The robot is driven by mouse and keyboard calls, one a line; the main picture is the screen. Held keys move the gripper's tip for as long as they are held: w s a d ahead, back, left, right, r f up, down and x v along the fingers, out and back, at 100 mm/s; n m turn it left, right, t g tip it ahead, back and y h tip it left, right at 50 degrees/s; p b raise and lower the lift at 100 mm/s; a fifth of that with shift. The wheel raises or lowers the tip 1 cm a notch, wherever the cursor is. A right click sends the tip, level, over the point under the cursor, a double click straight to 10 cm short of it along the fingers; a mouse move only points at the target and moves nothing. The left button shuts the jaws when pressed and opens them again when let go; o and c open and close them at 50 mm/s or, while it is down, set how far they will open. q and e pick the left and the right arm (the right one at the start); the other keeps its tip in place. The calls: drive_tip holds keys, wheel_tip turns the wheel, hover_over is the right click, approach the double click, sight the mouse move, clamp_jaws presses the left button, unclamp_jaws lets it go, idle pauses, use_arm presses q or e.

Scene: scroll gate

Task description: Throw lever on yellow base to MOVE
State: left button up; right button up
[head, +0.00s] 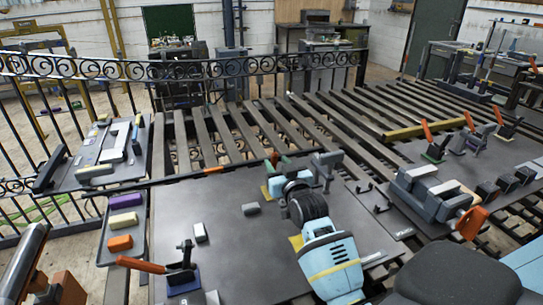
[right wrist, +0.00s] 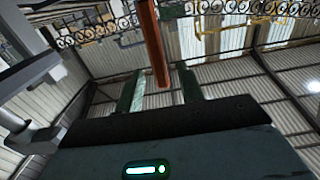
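The lever's orange handle (head: 275,158) stands up at the middle of the near table, just at my right gripper. A yellow patch (head: 265,192), which looks like its base, shows beside the gripper; most of the base is hidden. My right gripper (head: 284,166) is open. In the right wrist view the orange handle (right wrist: 153,45) rises between its two spread green fingers (right wrist: 160,90), with a gap visible on both sides. No MOVE marking can be read. My left gripper is not in view.
Another lever with an orange handle (head: 142,264) lies over on a blue base (head: 183,284) at the near left. A grey clamp (head: 327,165) stands close right of my gripper. A vise (head: 430,195) is further right. Small grey blocks (head: 251,208) lie on the table.

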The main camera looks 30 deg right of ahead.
sight(272, 156)
drive_tip(key=shift+x, duration=2.6)
clamp_jaws()
